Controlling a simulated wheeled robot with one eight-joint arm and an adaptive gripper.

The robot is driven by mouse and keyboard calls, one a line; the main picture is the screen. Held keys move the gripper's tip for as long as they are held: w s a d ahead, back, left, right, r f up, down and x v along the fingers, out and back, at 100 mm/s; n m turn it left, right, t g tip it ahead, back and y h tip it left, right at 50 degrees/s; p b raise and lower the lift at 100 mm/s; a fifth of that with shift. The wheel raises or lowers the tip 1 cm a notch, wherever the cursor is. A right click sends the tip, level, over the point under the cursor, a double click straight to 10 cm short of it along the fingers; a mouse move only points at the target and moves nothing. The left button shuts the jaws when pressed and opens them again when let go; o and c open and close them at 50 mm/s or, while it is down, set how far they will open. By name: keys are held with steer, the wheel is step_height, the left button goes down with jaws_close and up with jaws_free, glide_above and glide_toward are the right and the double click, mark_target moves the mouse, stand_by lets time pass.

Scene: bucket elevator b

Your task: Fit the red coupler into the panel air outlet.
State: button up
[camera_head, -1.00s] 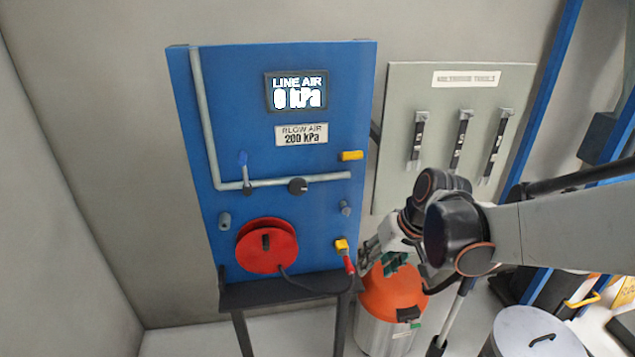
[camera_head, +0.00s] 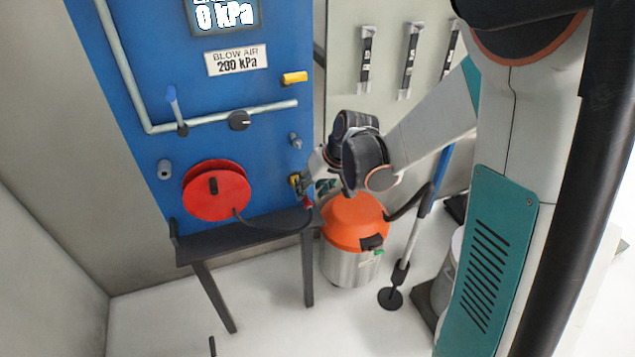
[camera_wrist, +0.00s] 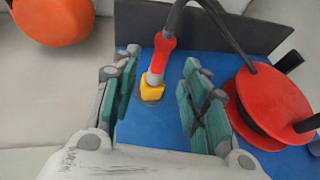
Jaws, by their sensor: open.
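The red coupler (camera_head: 307,201) is at the lower right of the blue panel, partly hidden by my gripper (camera_head: 316,188). In the wrist view the red coupler (camera_wrist: 162,55) sits on a yellow holder (camera_wrist: 152,89) with a black hose at its other end. My gripper (camera_wrist: 160,65) is open, with one green-padded finger on each side of the coupler and gaps on both sides. A small grey fitting (camera_head: 295,140) is on the panel above the coupler, and another grey fitting (camera_head: 164,169) is at the panel's left. I cannot tell which is the air outlet.
A red hose reel (camera_head: 216,191) is left of the coupler, above a dark shelf (camera_head: 235,241). A blue-handled lever (camera_head: 173,100), a black knob (camera_head: 239,121) and a yellow handle (camera_head: 294,78) are higher on the panel. An orange-topped canister (camera_head: 350,265) stands below my gripper.

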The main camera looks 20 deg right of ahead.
mark_target(307, 197)
steer(key=shift+b+x, duration=0.45)
steer(key=shift+x, duration=1.35)
steer(key=shift+c, duration=0.2)
jaws_close()
